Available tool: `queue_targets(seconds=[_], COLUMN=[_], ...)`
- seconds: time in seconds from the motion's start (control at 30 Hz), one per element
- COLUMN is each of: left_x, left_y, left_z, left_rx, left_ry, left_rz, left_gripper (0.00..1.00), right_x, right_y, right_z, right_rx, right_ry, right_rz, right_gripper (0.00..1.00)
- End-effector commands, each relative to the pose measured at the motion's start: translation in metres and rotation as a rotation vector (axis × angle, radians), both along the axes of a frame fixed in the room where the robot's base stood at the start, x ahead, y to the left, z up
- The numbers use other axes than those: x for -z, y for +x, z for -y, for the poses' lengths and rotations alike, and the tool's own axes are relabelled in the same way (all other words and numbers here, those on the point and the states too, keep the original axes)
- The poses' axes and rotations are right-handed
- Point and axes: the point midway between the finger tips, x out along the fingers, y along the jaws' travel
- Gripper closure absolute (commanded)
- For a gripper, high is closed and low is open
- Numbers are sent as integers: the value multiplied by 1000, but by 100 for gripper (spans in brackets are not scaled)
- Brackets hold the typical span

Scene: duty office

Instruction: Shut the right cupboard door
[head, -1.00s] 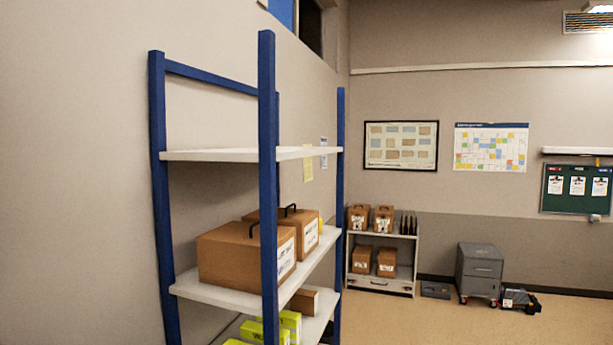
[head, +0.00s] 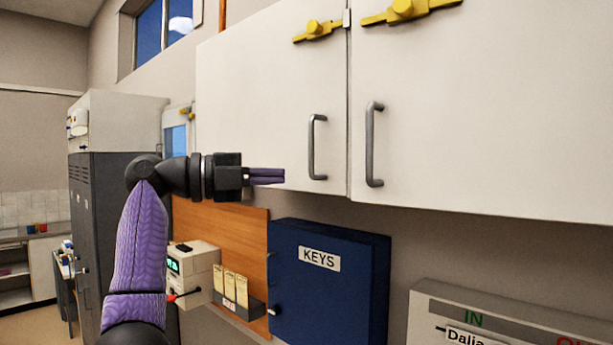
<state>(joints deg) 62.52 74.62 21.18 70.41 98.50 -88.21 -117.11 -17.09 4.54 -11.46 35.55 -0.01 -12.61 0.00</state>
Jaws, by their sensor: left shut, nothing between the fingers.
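The right cupboard door (head: 480,110) is a wide white panel at the upper right, with a grey upright bar handle (head: 374,145) near its left edge. It looks about in line with the left cupboard door (head: 262,95); I cannot tell whether it stands slightly ajar. The left door has its own grey handle (head: 312,147). My left gripper (head: 283,176) is shut and empty, pointing right. In the picture its fingertips overlap the lower part of the left door, a little left of that door's handle and apart from it. My right gripper is not in view.
Yellow latches (head: 402,10) sit high on the doors. Below hang a blue KEYS cabinet (head: 325,290), a wooden board (head: 240,228) with a tag rack, and a white IN/OUT board (head: 500,320). A dark grey cabinet (head: 115,190) stands at left. Open floor shows at far left.

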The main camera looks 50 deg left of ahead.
Motion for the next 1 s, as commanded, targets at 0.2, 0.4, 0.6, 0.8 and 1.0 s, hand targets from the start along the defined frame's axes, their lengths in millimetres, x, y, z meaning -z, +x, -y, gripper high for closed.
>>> queue_targets(seconds=[0.2,0.4,0.6,0.8,1.0], left_x=[-26,-39,-41,-43,-43], left_y=[-50,-81,-64,-21,22], left_z=[19,110,125,121,118], left_rx=[-195,-337,-334,-331,-331], left_ry=[531,1434,1572,1569,1566], left_rz=[114,213,225,223,224], left_gripper=[100,100,100,100,100], right_x=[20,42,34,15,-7], right_y=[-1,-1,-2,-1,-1], right_z=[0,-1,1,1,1], right_rx=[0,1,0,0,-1], right_ry=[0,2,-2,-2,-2], right_rz=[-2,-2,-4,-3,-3], right_gripper=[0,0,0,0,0])
